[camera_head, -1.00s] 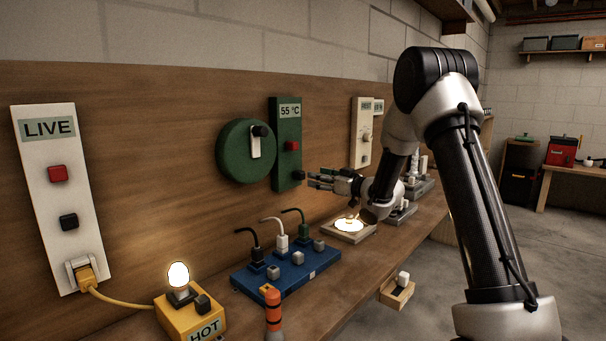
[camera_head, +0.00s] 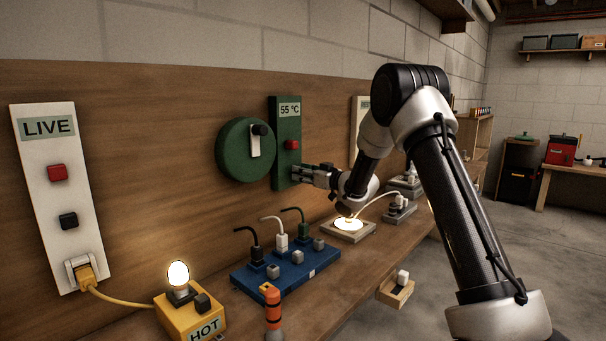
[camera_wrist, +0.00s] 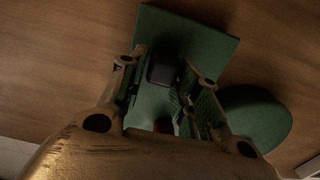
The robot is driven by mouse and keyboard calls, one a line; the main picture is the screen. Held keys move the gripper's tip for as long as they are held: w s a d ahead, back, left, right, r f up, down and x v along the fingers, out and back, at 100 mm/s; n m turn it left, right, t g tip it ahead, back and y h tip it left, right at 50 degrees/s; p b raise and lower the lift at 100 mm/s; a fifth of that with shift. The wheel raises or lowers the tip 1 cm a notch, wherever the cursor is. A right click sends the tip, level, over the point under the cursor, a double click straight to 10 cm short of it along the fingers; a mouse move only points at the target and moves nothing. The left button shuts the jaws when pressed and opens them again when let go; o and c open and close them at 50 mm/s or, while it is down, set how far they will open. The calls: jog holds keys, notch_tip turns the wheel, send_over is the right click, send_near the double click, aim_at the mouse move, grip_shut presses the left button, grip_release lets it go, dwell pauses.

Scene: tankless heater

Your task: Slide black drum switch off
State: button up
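A green round drum (camera_head: 232,150) is on the wooden wall, with a white plate (camera_head: 255,145) and a black knob (camera_head: 261,129) at the plate's top. Beside it is a green panel (camera_head: 283,178) reading 55 °C, with a red button (camera_head: 292,145). My gripper (camera_head: 297,172) is at the panel's lower part, below the red button. In the wrist view, my gripper (camera_wrist: 165,85) is open, its fingers either side of a black block (camera_wrist: 162,68) on the panel. I cannot tell whether they touch it. In the head view, my gripper hides this block.
Below are a blue strip (camera_head: 300,273) with several plugs, and a tray (camera_head: 367,232) with a lit lamp. The wall between drum and LIVE panel is bare.

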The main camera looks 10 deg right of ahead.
aim_at(286, 173)
grip_shut()
jog(key=shift+s+a, duration=0.65)
jog(key=shift+a, duration=0.25)
jog(key=shift+s+a, duration=0.6)
jog(key=shift+a, duration=0.3)
jog(key=o, duration=0.6)
grip_release()
jog(key=shift+c, duration=0.2)
jog(key=shift+s, duration=0.1)
jog(key=v, duration=1.2)
